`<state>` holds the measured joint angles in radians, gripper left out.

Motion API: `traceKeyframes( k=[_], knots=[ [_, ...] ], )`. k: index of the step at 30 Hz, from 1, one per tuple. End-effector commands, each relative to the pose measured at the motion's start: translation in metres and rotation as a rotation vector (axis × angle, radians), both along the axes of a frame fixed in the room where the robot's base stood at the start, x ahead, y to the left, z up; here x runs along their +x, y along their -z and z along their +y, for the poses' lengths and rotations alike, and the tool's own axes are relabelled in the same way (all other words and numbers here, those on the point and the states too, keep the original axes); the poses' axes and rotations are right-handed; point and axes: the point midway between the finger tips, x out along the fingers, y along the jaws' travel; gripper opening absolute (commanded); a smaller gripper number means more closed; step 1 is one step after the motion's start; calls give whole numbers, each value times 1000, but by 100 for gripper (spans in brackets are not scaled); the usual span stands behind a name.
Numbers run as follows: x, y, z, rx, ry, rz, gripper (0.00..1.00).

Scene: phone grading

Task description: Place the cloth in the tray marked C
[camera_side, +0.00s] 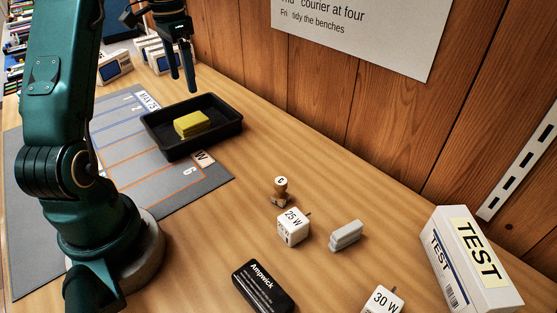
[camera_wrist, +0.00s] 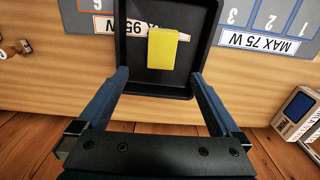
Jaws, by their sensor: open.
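A yellow folded cloth (camera_side: 193,124) lies inside a black tray (camera_side: 225,137) on the grey mat. In the wrist view the cloth (camera_wrist: 162,50) is near the middle of the tray (camera_wrist: 206,35). I see no letter C on the tray. My gripper (camera_side: 184,83) is above the tray's back side, fingers pointing down, open and empty. In the wrist view the gripper's fingers (camera_wrist: 160,73) are spread wide, with the cloth ahead of them and touching neither.
The mat (camera_side: 38,150) has numbered, outlined lanes and watt labels. A stamp (camera_side: 281,188) marked C, a 25 W cube (camera_side: 293,227), a grey block (camera_side: 346,235), a black Ampwick case (camera_side: 263,286), a 30 W cube (camera_side: 382,300) and a TEST box (camera_side: 470,262) stand in front. The wooden wall (camera_side: 340,80) borders the bench.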

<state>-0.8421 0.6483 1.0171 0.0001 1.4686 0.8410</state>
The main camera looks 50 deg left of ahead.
Motion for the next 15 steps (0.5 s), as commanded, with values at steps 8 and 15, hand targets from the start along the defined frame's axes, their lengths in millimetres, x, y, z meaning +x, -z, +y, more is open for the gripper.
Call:
traceKeyframes(
  k=[8,15],
  knots=[
    [11,-42,-84,70,14,-97,100],
    [-15,-62,-175,98,14,-237,100]
  ],
)
